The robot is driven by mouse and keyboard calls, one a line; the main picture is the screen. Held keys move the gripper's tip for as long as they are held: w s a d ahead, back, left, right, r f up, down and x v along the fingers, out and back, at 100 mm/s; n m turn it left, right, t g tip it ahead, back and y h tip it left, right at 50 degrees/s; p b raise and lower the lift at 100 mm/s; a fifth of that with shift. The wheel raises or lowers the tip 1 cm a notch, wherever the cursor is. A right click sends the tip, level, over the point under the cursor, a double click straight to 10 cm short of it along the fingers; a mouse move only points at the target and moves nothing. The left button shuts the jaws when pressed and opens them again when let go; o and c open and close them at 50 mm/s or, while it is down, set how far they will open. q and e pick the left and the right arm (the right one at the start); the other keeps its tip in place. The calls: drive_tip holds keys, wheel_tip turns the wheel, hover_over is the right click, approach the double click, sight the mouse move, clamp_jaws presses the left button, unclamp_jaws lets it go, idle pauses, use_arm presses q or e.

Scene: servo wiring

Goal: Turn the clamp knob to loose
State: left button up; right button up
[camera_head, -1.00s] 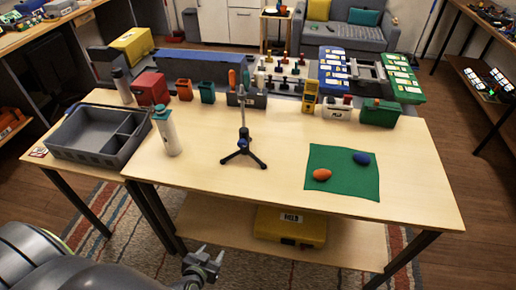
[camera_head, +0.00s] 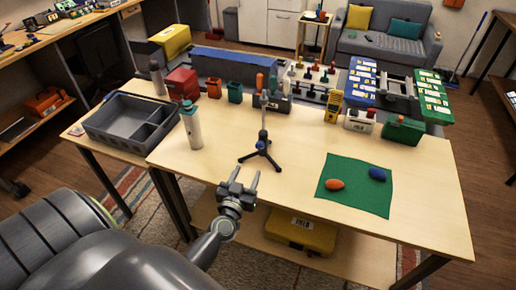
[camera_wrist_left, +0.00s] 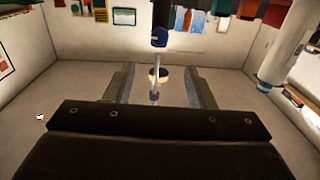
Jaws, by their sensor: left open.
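The clamp knob cannot be told apart clearly at this size. My left gripper (camera_head: 240,178) is open and empty, in front of the stand at the table's near edge and apart from it. My right gripper is not in view.
A white bottle (camera_head: 191,128) stands left of the stand, beside a grey tray (camera_head: 115,132). A green mat (camera_head: 350,194) with an orange and a blue egg-shaped object lies to the right. Several boxes and tools line the back. The table around the stand's right side is clear.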

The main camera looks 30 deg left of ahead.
sight(259, 147)
use_arm(q)
drive_tip(key=x, duration=1.1)
drive_tip(key=shift+w+a+b, duration=0.1)
drive_tip(key=shift+w+b, duration=0.15)
drive_tip(key=shift+b, duration=0.15)
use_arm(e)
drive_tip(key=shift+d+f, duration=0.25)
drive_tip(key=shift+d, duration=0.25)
use_arm(q)
drive_tip(key=c, duration=1)
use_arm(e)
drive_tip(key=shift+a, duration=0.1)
